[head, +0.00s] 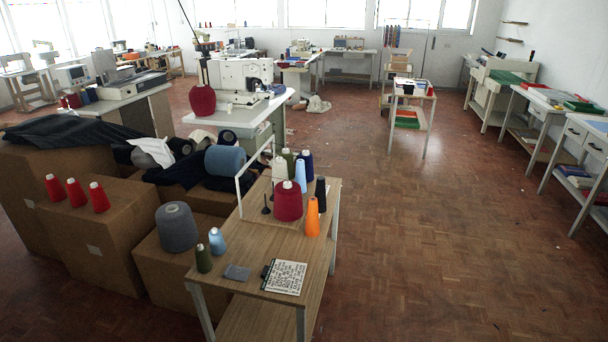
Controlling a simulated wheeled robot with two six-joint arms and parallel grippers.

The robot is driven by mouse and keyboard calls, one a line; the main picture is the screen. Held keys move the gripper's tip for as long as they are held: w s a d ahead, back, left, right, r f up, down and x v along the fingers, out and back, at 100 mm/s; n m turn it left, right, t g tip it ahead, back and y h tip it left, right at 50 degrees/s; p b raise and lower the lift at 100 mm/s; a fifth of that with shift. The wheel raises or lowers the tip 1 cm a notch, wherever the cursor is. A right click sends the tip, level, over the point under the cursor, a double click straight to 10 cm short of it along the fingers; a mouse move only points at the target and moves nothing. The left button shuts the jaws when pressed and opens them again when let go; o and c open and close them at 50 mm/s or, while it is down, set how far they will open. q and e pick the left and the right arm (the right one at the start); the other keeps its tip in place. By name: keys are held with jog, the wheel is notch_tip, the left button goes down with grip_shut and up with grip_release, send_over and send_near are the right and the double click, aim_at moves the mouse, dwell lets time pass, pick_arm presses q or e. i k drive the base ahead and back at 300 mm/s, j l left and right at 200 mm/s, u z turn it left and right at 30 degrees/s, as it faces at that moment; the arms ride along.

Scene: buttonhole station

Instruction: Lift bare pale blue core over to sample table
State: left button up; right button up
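A small pale blue cone (217,241) stands upright near the left edge of the wooden-topped table (250,250), next to a dark olive cone (203,258). A second slim pale blue cone (300,175) stands farther back on the same table, among several other cones. At this size I cannot tell which of the two is a bare core. I also cannot tell which table is the sample table. Neither of my grippers is in view.
The wooden-topped table also holds a crimson cone (288,202), an orange cone (312,217), a grey swatch (237,272) and a printed sheet (285,277). Brown boxes (115,225) crowd its left side. The parquet floor (440,240) is clear to the right.

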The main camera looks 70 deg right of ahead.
aim_at(300, 172)
jog(key=k+l, duration=0.15)
jog(key=l, duration=0.4)
jog(key=k+l, duration=0.1)
jog(key=l, duration=0.5)
jog(key=k+l, duration=0.15)
jog(key=l, duration=0.4)
jog(key=k+l, duration=0.15)
jog(key=l, duration=0.45)
jog(key=k+l, duration=0.15)
jog(key=l, duration=0.4)
jog(key=k+l, duration=0.1)
jog(key=l, duration=0.5)
jog(key=k+l, duration=0.15)
jog(key=l, duration=0.4)
jog(key=k+l, duration=0.15)
jog(key=l, duration=0.45)
